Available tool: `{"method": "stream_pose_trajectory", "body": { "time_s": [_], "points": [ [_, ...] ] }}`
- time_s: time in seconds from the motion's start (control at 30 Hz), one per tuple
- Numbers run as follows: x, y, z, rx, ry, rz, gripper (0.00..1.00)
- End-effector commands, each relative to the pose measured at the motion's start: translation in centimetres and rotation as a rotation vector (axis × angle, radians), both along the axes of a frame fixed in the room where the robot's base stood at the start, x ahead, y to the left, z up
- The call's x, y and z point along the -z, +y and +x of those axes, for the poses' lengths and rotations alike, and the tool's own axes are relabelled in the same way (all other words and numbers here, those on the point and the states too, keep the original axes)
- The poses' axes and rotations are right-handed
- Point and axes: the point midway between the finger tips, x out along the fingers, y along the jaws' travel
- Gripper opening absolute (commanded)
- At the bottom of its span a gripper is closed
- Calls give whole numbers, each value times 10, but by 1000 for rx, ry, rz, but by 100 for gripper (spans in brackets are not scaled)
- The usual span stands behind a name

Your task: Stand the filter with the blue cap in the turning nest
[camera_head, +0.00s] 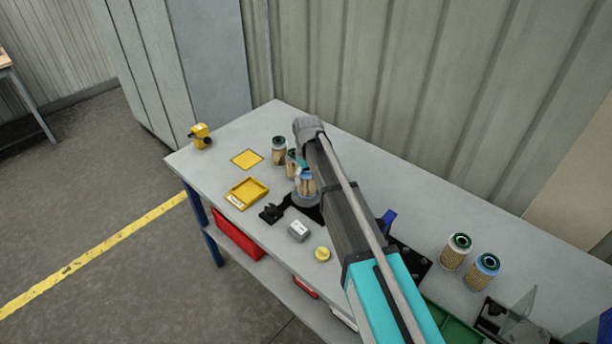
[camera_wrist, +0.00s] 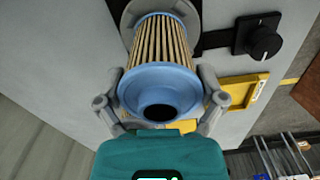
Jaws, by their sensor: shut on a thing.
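The filter with the blue cap (camera_wrist: 157,75) has pleated tan sides and a dark hole in its cap. My gripper (camera_wrist: 162,101) is shut on it, one finger on each side of the blue cap. The filter's far end is over the round grey turning nest (camera_wrist: 133,12); I cannot tell whether it is fully seated. In the head view the filter (camera_head: 307,186) looks upright over the nest (camera_head: 308,201), partly hidden by my gripper (camera_head: 304,172) and arm. The nest's black knob (camera_wrist: 263,43) shows beside it, and also in the head view (camera_head: 270,213).
Other filters stand behind the nest (camera_head: 279,150) and at the right (camera_head: 456,252), where another has a blue cap (camera_head: 485,270). A yellow tray (camera_head: 247,193), grey box (camera_head: 299,231) and yellow round piece (camera_head: 323,254) lie near. The table's left end has free room.

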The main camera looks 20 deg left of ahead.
Motion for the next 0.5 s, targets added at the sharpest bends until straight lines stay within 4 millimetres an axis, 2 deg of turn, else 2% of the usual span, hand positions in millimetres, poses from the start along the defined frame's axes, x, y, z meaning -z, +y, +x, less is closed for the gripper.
{"method": "stream_pose_trajectory", "body": {
  "time_s": [0.5],
  "points": [
    [5, -1, 0, 1, 0, 0, 38]
  ]
}}
